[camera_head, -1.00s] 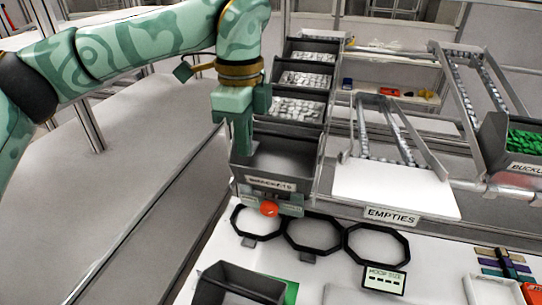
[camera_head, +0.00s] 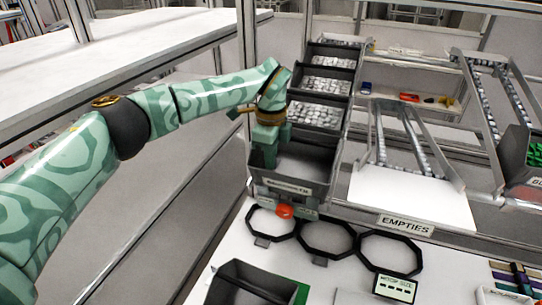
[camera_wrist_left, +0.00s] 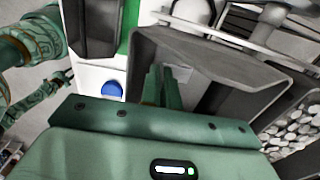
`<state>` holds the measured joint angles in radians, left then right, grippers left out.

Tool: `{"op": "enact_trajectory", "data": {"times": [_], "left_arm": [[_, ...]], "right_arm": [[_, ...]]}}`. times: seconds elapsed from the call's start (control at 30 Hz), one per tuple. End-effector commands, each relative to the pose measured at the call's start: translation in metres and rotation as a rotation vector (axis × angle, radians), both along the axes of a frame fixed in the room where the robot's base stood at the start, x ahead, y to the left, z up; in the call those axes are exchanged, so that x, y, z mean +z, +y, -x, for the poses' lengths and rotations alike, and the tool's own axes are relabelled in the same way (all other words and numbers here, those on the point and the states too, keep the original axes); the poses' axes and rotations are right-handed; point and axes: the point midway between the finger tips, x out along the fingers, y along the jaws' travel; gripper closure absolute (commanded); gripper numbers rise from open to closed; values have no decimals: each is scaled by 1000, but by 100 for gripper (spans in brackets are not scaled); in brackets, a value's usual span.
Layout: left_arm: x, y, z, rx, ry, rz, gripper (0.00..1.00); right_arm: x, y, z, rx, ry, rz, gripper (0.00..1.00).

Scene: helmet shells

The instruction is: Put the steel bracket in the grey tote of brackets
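My left gripper (camera_head: 264,158) points down at the left side of the front grey tote (camera_head: 318,163), by its open top. In the left wrist view its two green fingers (camera_wrist_left: 162,88) are close together over the tote's grey inside. I cannot tell whether anything is between them. The tote's visible floor looks bare, and the small print on its front label is hard to read. I cannot make out the steel bracket in either view. My right gripper is not in view.
Behind the front tote stand more grey bins of pale parts (camera_head: 316,115). To the right is a white ramp (camera_head: 412,198) marked EMPTIES. In front are black octagonal rings (camera_head: 326,239), a red button (camera_head: 284,211) and a dark open bin (camera_head: 246,284).

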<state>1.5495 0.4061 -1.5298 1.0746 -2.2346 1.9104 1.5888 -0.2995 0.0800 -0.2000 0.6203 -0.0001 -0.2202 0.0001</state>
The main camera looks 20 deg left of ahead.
Motion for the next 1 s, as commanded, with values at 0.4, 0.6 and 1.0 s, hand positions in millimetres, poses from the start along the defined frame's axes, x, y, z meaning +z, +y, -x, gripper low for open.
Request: {"op": "enact_trajectory", "data": {"times": [0.4,0.6,1.0], "left_arm": [[-5,0,0,0,-1,0,100],[-12,0,1,0,2,0,100],[-16,0,3,0,11,-2,88]], "right_arm": [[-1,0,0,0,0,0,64],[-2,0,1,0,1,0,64],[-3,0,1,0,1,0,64]]}}
